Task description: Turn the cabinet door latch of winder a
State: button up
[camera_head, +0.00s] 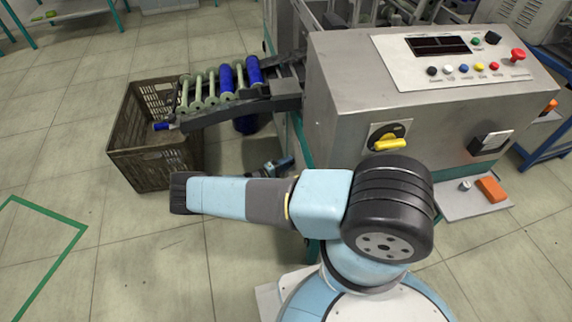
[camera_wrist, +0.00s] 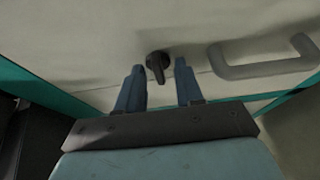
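In the wrist view a small black latch (camera_wrist: 158,66) sits on the pale cabinet door (camera_wrist: 110,45). Its knob is round, with a short lever hanging down and tilted slightly. My gripper (camera_wrist: 160,80) is open, with one blue-grey finger on each side of the latch lever. Whether either finger touches it, I cannot tell; a gap shows on both sides. In the head view the winder's grey housing (camera_head: 440,110) stands behind my arm.
A grey bar handle (camera_wrist: 265,62) is on the door right of the latch. A green frame edge (camera_wrist: 60,97) runs below the door. In the head view a brown crate (camera_head: 150,165) stands left, under a chute with bobbins (camera_head: 215,85). A yellow rotary handle (camera_head: 390,145) is on the housing.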

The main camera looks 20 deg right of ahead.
grip_shut()
dwell(0.5)
jog(key=n+g+y, duration=0.1)
jog(key=n, duration=0.2)
jog(key=n+g+y, duration=0.1)
jog(key=n, duration=0.3)
jog(key=shift+d+r+y, duration=0.1)
jog(key=shift+r+y, duration=0.1)
jog(key=shift+y, duration=0.1)
jog(key=n+g, duration=0.2)
jog(key=n, duration=0.1)
jog(key=shift+w+d+n+y, duration=0.1)
jog(key=shift+w+n+y, duration=0.05)
jog(key=shift+n+y, duration=0.2)
jog(key=shift+w+r+n+g, duration=0.1)
jog(key=shift+n+g, duration=1.1)
jog(key=shift+n, duration=0.15)
jog(key=shift+d, duration=0.1)
